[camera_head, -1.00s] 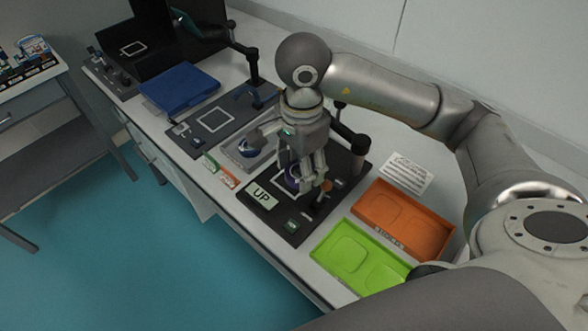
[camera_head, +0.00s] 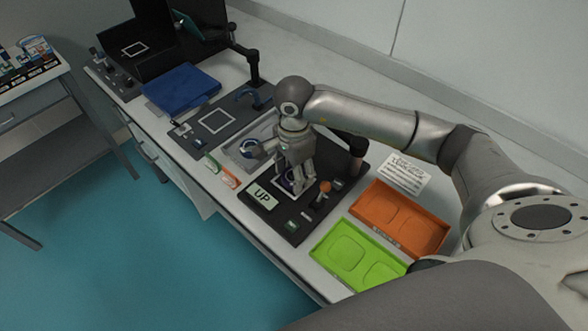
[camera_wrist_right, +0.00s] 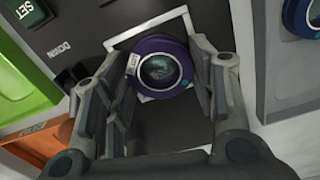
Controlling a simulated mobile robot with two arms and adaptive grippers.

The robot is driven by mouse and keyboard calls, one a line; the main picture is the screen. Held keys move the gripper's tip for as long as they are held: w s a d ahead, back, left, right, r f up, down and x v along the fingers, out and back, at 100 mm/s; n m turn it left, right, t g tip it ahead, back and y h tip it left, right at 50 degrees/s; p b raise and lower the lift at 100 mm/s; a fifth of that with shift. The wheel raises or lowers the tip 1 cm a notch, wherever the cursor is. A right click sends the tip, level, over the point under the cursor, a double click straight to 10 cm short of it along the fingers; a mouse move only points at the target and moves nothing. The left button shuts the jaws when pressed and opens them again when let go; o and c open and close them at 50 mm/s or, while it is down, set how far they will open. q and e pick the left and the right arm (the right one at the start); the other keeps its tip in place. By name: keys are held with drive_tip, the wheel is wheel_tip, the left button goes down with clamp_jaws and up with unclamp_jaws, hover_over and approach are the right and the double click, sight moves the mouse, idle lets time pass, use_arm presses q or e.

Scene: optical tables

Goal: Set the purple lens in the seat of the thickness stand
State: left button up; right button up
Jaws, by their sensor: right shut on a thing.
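The purple lens (camera_wrist_right: 138,50) is a round purple ring with dark glass and a small white label. My right gripper (camera_wrist_right: 158,62) is shut on it, one finger on each side. In the head view the lens (camera_head: 290,184) is partly hidden by the gripper (camera_head: 294,188). The lens is over the white square (camera_wrist_right: 188,22). The seat is hidden beneath the lens, and I cannot tell whether they touch. My left gripper is out of view.
A grey tray (camera_head: 232,160) left of the stand holds another lens with a blue ring (camera_head: 249,149). An orange tray (camera_head: 378,207) and a green tray (camera_head: 327,250) lie to the right. A black post (camera_head: 357,155) rises behind the stand.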

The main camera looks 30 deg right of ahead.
drive_tip(key=shift+f, duration=0.2)
drive_tip(key=o, duration=1.1)
drive_tip(key=shift+r, duration=0.1)
drive_tip(key=shift+r, duration=0.15)
wheel_tip(320, 180, up, 12)
drive_tip(key=shift+b, duration=0.9)
